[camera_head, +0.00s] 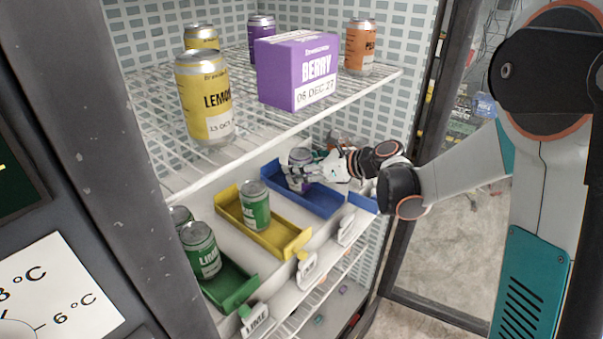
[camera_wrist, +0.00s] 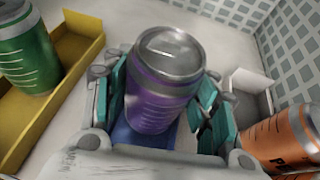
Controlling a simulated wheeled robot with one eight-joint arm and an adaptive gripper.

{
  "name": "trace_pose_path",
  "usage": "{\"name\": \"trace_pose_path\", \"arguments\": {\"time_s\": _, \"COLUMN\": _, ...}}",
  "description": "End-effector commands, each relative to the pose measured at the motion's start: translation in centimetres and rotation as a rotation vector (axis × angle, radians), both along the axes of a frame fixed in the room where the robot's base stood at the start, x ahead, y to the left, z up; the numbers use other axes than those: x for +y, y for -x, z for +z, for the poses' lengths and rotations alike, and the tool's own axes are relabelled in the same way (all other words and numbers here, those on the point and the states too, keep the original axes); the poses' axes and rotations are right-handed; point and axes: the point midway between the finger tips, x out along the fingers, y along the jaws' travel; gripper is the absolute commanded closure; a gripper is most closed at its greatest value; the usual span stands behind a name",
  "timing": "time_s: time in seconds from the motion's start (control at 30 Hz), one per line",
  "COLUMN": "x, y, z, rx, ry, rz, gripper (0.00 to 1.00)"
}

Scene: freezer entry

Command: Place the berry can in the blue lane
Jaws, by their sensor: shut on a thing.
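The berry can (camera_wrist: 163,85), purple with a silver lid, stands upright between my gripper's fingers in the wrist view. My gripper (camera_wrist: 165,100) is shut on it, with teal pads on both sides. In the head view the can's silver top (camera_head: 299,157) shows at my gripper (camera_head: 303,174), over the back part of the blue lane (camera_head: 318,199). Blue floor (camera_wrist: 140,138) shows below the can in the wrist view. I cannot tell whether the can touches the lane floor.
The yellow lane (camera_head: 277,236) holds a green lime can (camera_head: 255,206). The green lane (camera_head: 233,284) holds lime cans (camera_head: 200,250). An orange can (camera_wrist: 285,140) stands right of my gripper. The wire shelf (camera_head: 165,160) above carries a purple berry box (camera_head: 290,75) and several cans.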

Motion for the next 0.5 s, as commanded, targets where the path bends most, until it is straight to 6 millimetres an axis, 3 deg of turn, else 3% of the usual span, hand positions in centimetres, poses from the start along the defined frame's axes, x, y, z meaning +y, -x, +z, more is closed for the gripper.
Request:
{"name": "trace_pose_path", "arguments": {"time_s": 0.07, "x": 0.0, "y": -0.02, "z": -0.95, "rx": -0.001, "ry": -0.001, "rz": 0.0, "gripper": 0.82}}
{"name": "trace_pose_path", "arguments": {"time_s": 0.4, "x": 0.0, "y": 0.0, "z": -1.13, "rx": -0.001, "ry": -0.001, "rz": 0.0, "gripper": 0.82}}
{"name": "trace_pose_path", "arguments": {"time_s": 0.43, "x": -0.01, "y": 0.01, "z": -1.09, "rx": 0.0, "ry": 0.0, "rz": 0.0, "gripper": 0.4}}
{"name": "trace_pose_path", "arguments": {"time_s": 0.5, "x": -0.01, "y": 0.01, "z": -1.05, "rx": 0.0, "ry": 0.0, "rz": 0.0, "gripper": 0.27}}
